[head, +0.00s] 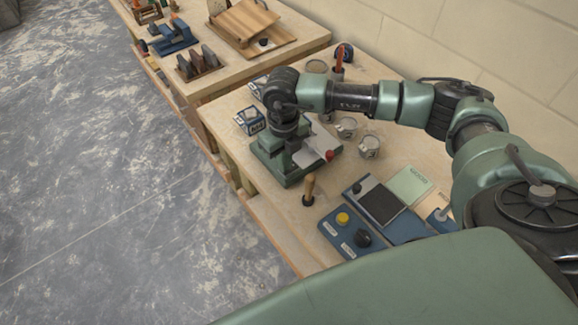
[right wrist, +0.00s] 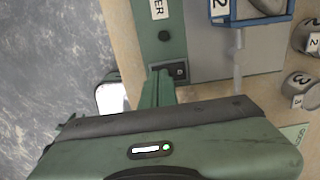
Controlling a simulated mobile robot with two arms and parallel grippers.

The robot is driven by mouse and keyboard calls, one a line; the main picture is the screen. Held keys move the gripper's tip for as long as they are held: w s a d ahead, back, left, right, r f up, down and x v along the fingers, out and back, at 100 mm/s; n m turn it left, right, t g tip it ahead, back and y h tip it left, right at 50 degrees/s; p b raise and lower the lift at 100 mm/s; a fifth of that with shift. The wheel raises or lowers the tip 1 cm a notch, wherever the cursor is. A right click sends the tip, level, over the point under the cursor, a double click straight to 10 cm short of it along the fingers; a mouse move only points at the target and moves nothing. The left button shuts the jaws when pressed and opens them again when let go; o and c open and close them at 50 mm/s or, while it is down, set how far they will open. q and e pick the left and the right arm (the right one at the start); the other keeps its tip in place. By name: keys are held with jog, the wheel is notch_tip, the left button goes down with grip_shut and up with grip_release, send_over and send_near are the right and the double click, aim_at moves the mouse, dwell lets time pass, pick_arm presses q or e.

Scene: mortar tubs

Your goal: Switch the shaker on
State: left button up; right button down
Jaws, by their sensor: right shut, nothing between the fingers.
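The shaker (head: 283,176) is a green machine with a pale plate on the table. In the head view my right gripper (head: 287,140) points down over the shaker's left part, hiding the switch. My left gripper is not in view.
Numbered tubs (head: 369,146) stand behind the shaker; a blue-framed tub (right wrist: 250,10) is by its plate. A wooden handle (head: 309,188) stands upright in front. A blue control box (head: 340,222) with yellow button and a scale (head: 381,204) lie nearer. The wall bounds the right.

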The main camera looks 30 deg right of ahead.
jog(key=shift+f, duration=0.3)
jog(key=shift+r, duration=0.1)
jog(key=shift+r+p, duration=1.8)
jog(key=shift+r, duration=1.7)
jog(key=shift+f, duration=0.15)
